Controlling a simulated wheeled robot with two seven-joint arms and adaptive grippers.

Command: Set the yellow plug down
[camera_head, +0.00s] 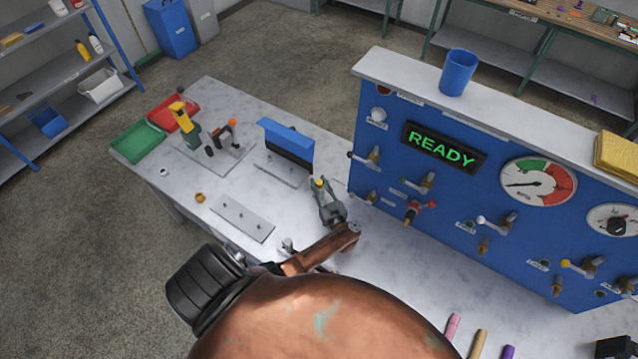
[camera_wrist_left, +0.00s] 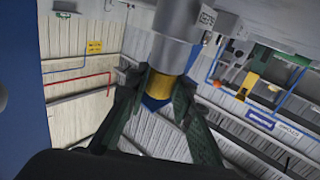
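My left gripper (camera_head: 322,188) is above the right part of the bench, in front of the blue-topped fixture. Its green-grey fingers are closed around the yellow plug (camera_head: 319,183), of which only a small part shows in the head view. In the left wrist view the plug's yellow band (camera_wrist_left: 158,83) sits between the two fingertips (camera_wrist_left: 158,90). A thick grey cylinder (camera_wrist_left: 178,38) adjoins the band there. I cannot tell whether the plug touches anything below it. My right gripper is not in view.
The grey bench (camera_head: 160,190) holds a flat plate with several pegs (camera_head: 243,218), a blue-topped fixture (camera_head: 287,140), a small brass ring (camera_head: 200,198), and green (camera_head: 138,141) and red (camera_head: 172,111) trays. A blue panel (camera_head: 385,150) with several valves and a READY display stands at right.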

